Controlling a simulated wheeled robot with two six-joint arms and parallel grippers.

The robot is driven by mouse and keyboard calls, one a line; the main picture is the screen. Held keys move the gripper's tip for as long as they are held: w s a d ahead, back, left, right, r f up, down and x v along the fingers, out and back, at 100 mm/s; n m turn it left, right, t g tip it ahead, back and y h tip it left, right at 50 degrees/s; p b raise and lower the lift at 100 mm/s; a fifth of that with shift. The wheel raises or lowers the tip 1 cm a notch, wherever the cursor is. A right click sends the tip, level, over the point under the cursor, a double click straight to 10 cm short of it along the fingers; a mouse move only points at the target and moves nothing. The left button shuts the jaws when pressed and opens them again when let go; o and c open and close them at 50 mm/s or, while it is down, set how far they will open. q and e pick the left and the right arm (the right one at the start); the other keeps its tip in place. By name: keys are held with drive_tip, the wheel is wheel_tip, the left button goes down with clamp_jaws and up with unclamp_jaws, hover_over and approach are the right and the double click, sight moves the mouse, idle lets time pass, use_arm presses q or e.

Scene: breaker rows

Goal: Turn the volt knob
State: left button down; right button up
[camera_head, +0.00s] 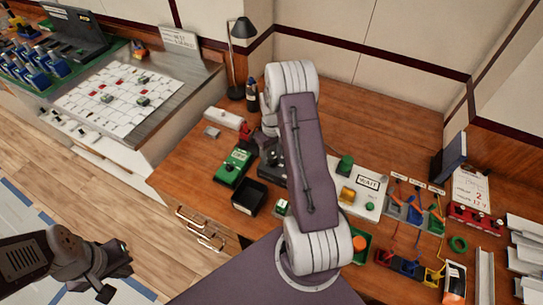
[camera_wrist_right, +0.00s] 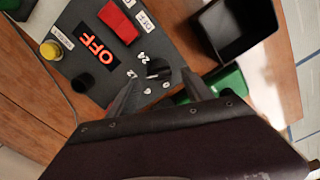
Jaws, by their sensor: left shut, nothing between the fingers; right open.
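In the right wrist view, a dark control panel (camera_wrist_right: 105,75) carries a lit red OFF display (camera_wrist_right: 95,45), a red switch (camera_wrist_right: 118,22), a yellow button (camera_wrist_right: 50,49) and a black knob (camera_wrist_right: 82,83). Another dark knob (camera_wrist_right: 158,68), with small number labels around it, lies between the fingertips of my right gripper (camera_wrist_right: 161,77). That gripper is open; I cannot tell if it touches this knob. In the head view the panel (camera_head: 270,160) is partly hidden by my right arm.
A black bin (camera_head: 248,197) and a green device (camera_head: 234,166) stand close to the panel. A black lamp (camera_head: 242,30) and a dark bottle (camera_head: 252,95) stand behind. A white WAIT board (camera_head: 370,182) and coloured terminals (camera_head: 410,268) lie to the right.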

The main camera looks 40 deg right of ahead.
sight(273, 162)
wheel_tip(273, 162, down, 2)
drive_tip(key=shift+s+d+f, duration=0.1)
clamp_jaws()
drive_tip(key=shift+m, duration=0.3)
drive_tip(key=m, duration=0.4)
drive_tip(key=shift+m, duration=0.3)
drive_tip(key=shift+m+p, duration=0.3)
drive_tip(key=shift+m, duration=2.2)
